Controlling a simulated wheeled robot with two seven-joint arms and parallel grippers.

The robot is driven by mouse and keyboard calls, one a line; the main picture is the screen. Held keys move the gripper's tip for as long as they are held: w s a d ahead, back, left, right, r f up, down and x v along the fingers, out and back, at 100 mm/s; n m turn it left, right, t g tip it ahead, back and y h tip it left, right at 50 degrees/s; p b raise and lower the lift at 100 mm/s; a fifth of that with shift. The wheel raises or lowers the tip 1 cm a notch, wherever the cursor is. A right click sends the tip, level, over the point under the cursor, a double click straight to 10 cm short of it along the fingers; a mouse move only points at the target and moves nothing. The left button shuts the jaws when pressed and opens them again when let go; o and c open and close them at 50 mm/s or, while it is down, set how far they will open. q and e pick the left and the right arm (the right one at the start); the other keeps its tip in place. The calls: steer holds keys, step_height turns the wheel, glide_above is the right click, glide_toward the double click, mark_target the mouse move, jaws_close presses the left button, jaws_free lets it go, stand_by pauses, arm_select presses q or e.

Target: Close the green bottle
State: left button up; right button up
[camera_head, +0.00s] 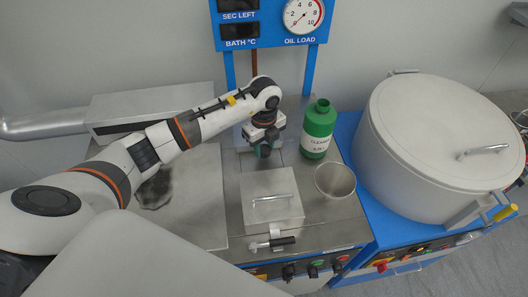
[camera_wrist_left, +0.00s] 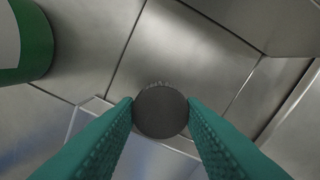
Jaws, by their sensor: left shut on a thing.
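The green bottle (camera_head: 318,125) stands upright on the steel worktop, with a white label on its side. Its neck at the top looks open, with no cap on it. Part of the bottle (camera_wrist_left: 36,45) also shows at the upper left of the left wrist view. My left gripper (camera_head: 264,150) is to the left of the bottle, apart from it, pointing down. In the left wrist view its green fingers are shut on a dark round cap (camera_wrist_left: 160,111), held between the fingertips. The cap is hidden in the head view. My right gripper is not in view.
A metal cup (camera_head: 335,181) stands in front of the bottle. A steel lid with a handle (camera_head: 271,198) lies in front of my left gripper. A large lidded pot (camera_head: 440,140) stands at the right. A blue gauge panel (camera_head: 270,28) rises behind.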

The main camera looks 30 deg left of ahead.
mark_target(264, 149)
arm_select(q)
step_height(264, 149, up, 6)
steer(key=shift+r+b, duration=0.15)
steer(key=shift+b, duration=0.7)
steer(key=shift+r, duration=0.6)
